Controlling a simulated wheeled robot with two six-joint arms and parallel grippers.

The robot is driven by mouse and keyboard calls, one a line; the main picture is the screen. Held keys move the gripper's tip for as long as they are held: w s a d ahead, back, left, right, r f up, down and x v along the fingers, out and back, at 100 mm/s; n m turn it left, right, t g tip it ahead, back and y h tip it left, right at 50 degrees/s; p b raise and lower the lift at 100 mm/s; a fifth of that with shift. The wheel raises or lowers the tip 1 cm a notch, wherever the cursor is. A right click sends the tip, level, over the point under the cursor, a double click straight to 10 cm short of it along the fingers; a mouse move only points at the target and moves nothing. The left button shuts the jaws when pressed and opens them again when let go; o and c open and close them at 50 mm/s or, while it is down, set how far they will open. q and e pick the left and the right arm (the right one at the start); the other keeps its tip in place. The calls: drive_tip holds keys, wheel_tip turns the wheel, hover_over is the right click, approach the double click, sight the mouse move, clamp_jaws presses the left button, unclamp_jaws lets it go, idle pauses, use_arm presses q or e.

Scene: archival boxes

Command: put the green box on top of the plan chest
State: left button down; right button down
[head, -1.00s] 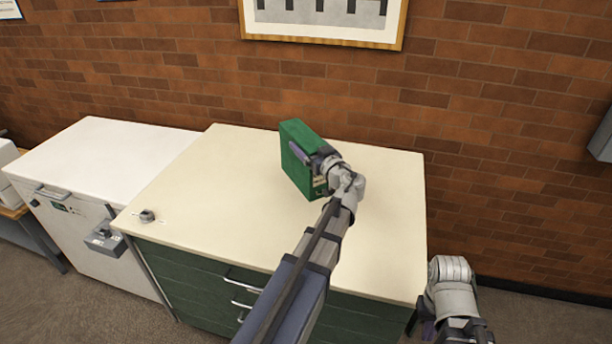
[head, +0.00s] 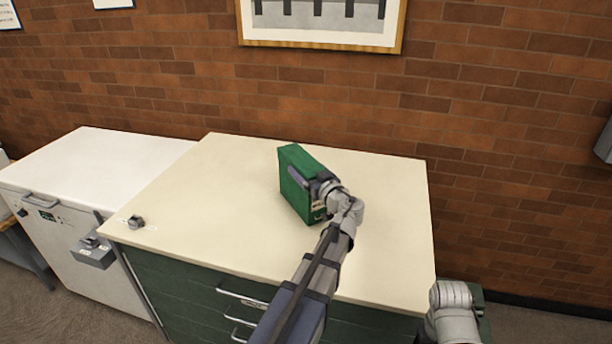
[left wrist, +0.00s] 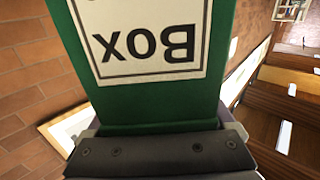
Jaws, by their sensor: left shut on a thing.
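The green box (head: 298,172) stands upright in the head view, over the middle of the plan chest's cream top (head: 210,200). I cannot tell whether its base touches the top. My left gripper (head: 310,185) is shut on the box, on its side toward me. In the left wrist view the box (left wrist: 150,105) fills the middle, with a white label reading "Box" upside down. The plan chest has dark green drawers with metal handles (head: 240,297). My right arm shows at the lower right, its gripper out of sight.
A white cabinet (head: 80,165) stands left of the chest. A small grey object (head: 136,222) sits on the chest's left front corner. A brick wall (head: 320,100) with a framed picture (head: 320,22) is behind. The chest top around the box is clear.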

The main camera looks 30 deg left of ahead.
use_arm(q)
drive_tip(key=shift+r, duration=0.1)
drive_tip(key=shift+f, duration=0.2)
drive_tip(key=shift+c, duration=0.4)
unclamp_jaws()
drive_tip(key=shift+o, duration=0.4)
drive_tip(key=shift+r, duration=0.25)
drive_tip(key=v, duration=1.2)
